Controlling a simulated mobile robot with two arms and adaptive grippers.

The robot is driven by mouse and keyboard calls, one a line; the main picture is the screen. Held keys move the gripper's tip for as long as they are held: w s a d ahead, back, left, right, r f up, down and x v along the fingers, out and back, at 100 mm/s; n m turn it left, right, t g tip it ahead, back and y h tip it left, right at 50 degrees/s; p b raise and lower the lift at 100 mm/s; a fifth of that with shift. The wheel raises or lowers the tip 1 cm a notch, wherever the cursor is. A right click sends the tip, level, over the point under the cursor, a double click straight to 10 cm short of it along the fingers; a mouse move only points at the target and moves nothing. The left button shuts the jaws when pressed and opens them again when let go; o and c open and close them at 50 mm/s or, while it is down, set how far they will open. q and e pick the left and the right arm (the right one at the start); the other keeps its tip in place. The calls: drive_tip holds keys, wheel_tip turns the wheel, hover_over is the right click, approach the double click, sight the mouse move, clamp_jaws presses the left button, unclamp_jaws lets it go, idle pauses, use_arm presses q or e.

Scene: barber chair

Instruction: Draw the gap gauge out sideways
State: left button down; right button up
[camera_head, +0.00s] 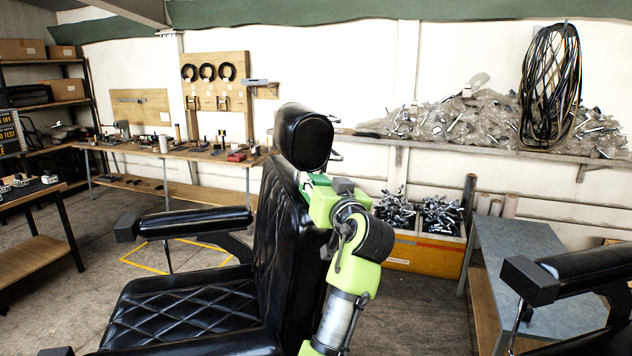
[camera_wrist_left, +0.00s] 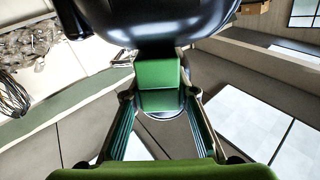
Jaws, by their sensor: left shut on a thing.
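The barber chair has a black headrest (camera_head: 304,137) above a quilted black backrest (camera_head: 285,220). The headrest fills the top of the left wrist view (camera_wrist_left: 160,20). The gap gauge, a green block (camera_wrist_left: 157,74), sits just below the headrest in that view, between my left gripper's fingers. A small green part of the gauge (camera_head: 319,179) shows in the head view at the neck of the chair. My left gripper (camera_head: 310,184) is shut on the gauge from the right side of the chair. Its far end is hidden. My right gripper is in neither view.
The chair's armrest (camera_head: 195,223) lies left of the backrest. Another armrest (camera_head: 585,268) stands at the right front, near a blue-grey table (camera_head: 535,265). Yellow bins (camera_head: 425,250) of metal parts stand behind my arm. A tool bench (camera_head: 185,152) runs along the back wall.

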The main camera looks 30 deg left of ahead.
use_arm(q)
drive_tip(key=shift+v, duration=1.4)
drive_tip(key=shift+r, duration=0.1)
drive_tip(key=shift+r, duration=0.1)
wheel_tip(320, 180, up, 8)
drive_tip(key=d, duration=0.1)
drive_tip(key=shift+w+d, duration=0.2)
drive_tip(key=shift+d, duration=0.15)
drive_tip(key=shift+f, duration=0.25)
